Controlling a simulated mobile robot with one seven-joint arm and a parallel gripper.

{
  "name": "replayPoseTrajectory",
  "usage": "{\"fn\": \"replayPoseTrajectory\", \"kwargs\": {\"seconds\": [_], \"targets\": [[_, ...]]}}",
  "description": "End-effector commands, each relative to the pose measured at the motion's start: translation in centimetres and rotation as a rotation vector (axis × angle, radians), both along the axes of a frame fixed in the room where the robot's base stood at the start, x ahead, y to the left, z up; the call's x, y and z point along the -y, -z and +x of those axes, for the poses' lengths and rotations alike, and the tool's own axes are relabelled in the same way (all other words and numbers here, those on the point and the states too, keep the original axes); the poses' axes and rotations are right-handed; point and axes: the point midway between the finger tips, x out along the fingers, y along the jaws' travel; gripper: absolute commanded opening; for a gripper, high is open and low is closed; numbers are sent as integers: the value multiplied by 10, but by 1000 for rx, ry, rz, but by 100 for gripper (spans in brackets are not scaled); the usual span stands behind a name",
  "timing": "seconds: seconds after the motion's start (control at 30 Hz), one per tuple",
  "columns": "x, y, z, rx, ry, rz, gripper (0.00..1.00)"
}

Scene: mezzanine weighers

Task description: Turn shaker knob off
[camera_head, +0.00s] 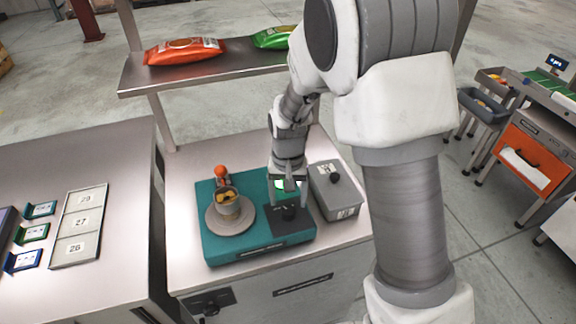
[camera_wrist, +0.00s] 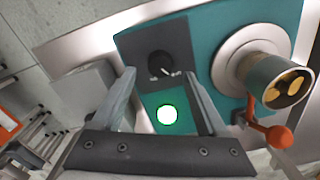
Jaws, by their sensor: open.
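The teal shaker (camera_head: 235,247) stands on the metal table. Its black knob (camera_head: 288,213) sits on a dark panel at the front right; in the wrist view the knob (camera_wrist: 160,64) shows a white pointer line aimed toward the lower right. A round green light (camera_wrist: 167,114) glows on the teal body beside the panel. My gripper (camera_head: 288,186) is open and empty, pointing down above the shaker near the knob. In the wrist view its fingers (camera_wrist: 157,85) flank the light, with the knob just beyond the tips. No contact with the knob shows.
A cup (camera_head: 228,204) with yellowish pieces stands on the shaker's round plate (camera_head: 243,224), beside an orange ball-ended lever (camera_head: 221,171). A grey box (camera_head: 335,203) with a black knob stands close on the right. A shelf (camera_head: 195,72) with bags crosses behind.

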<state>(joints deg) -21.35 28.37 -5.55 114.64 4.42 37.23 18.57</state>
Motion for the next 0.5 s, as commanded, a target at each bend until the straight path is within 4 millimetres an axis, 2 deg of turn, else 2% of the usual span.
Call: {"fn": "replayPoseTrajectory", "kwargs": {"seconds": [0.03,0.3,0.5], "targets": [[-1,-15,1,7,-1,2,76],[0,-82,1,8,-1,2,76],[0,-117,1,5,-1,1,76]]}}
